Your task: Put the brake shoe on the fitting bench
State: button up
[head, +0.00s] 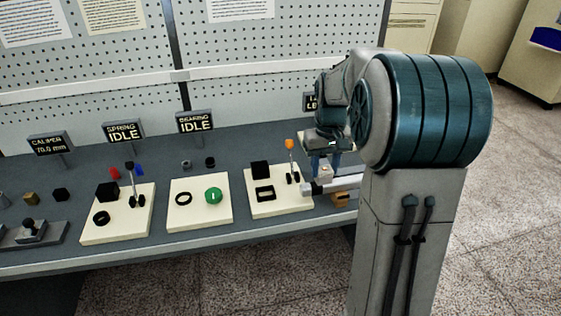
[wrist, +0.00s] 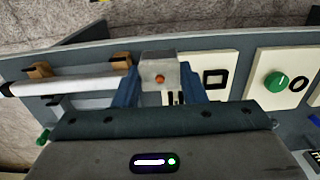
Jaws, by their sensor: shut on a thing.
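My gripper (head: 325,168) is over the right end of the long grey bench (head: 215,246). In the wrist view its two blue fingers (wrist: 158,88) are shut on a pale grey block (wrist: 155,63) with a small orange spot. The block (head: 326,172) also shows in the head view, just above and beside a white roller (head: 345,186). I cannot tell from its look whether this block is the brake shoe. No readable sign marks any surface as the fitting bench.
The roller lies on wooden supports (head: 341,199). Left of it is a cream panel (head: 277,209) with an orange-topped lever (head: 290,147) and a black square frame. Other panels (head: 200,219) with a green button, rings and black blocks follow leftward. A pegboard (head: 120,80) closes the back.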

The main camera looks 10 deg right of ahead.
aim_at(264, 158)
jog(key=i, duration=1)
